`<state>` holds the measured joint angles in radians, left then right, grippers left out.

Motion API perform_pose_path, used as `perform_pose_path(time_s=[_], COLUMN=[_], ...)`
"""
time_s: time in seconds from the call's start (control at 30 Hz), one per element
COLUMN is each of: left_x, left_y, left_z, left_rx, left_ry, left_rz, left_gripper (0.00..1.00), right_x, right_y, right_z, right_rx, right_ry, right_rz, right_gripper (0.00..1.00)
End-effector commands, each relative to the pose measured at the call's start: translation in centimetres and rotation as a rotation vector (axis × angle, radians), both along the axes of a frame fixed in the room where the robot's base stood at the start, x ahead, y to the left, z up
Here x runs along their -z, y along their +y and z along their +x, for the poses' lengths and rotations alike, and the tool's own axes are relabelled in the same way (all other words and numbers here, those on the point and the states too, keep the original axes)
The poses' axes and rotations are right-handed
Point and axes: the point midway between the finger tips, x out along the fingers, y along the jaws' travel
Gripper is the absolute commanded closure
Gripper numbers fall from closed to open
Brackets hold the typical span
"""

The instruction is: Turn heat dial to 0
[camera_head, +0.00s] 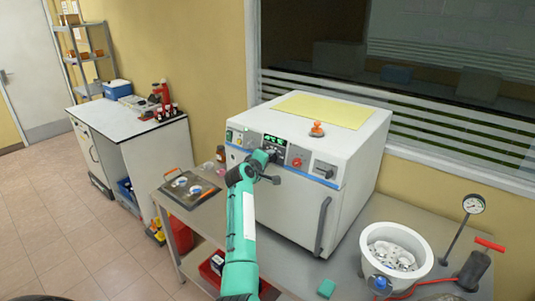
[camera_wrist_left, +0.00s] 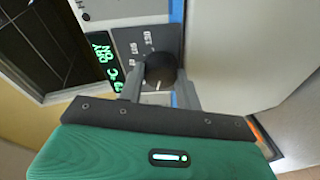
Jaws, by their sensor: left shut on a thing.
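The heat dial (camera_wrist_left: 160,72) is a round black knob on a dark panel with white number marks, on the front of a white machine. In the left wrist view my left gripper (camera_wrist_left: 160,90) has its two grey fingers on either side of the dial, shut on it. A white pointer mark shows on the knob, but I cannot read which number it points to. In the head view the left gripper (camera_head: 268,158) reaches the control strip of the white machine (camera_head: 290,205), and the arm hides the dial. My right gripper is not in view.
The machine's strip also carries a green display (camera_head: 274,141), a red knob (camera_head: 297,161) and a dark switch panel (camera_head: 325,169). A door handle (camera_head: 322,226) sticks out below. A white bowl (camera_head: 396,255) and a gauge (camera_head: 473,204) stand at right.

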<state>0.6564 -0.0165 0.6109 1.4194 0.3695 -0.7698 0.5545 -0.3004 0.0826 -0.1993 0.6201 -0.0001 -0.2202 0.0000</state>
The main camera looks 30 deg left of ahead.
Motion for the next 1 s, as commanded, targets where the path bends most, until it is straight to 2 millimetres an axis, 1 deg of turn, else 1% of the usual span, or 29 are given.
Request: perform_pose_path(time_s=[0.03, 0.2, 0.67, 0.7, 0.77, 0.8, 1.0], left_x=[-0.19, -0.07, 0.03, 0.03, 0.03, 0.04, 0.01], left_y=[0.01, 0.07, 0.08, 0.08, 0.08, 0.07, 0.06], left_z=[-0.01, -0.03, -0.03, -0.03, -0.03, -0.03, -0.01], left_rx=[-0.003, -0.012, -0.014, -0.014, -0.014, -0.014, -0.014], left_ry=[0.002, 0.005, 0.006, 0.006, 0.006, 0.006, 0.006], left_rz=[-0.015, -0.051, -0.065, -0.065, -0.064, -0.064, -0.064], left_gripper=[0.88, 0.88, 0.88, 0.64, 0.52, 0.44, 0.44], right_x=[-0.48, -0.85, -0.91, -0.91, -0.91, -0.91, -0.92], right_y=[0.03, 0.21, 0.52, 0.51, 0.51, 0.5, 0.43], right_z=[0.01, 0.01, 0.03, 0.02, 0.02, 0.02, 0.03], right_rx=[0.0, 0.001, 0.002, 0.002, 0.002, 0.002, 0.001], right_ry=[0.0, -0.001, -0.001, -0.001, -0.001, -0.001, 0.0], right_rz=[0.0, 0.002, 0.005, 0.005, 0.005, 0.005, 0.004], right_gripper=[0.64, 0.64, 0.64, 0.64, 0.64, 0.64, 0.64])
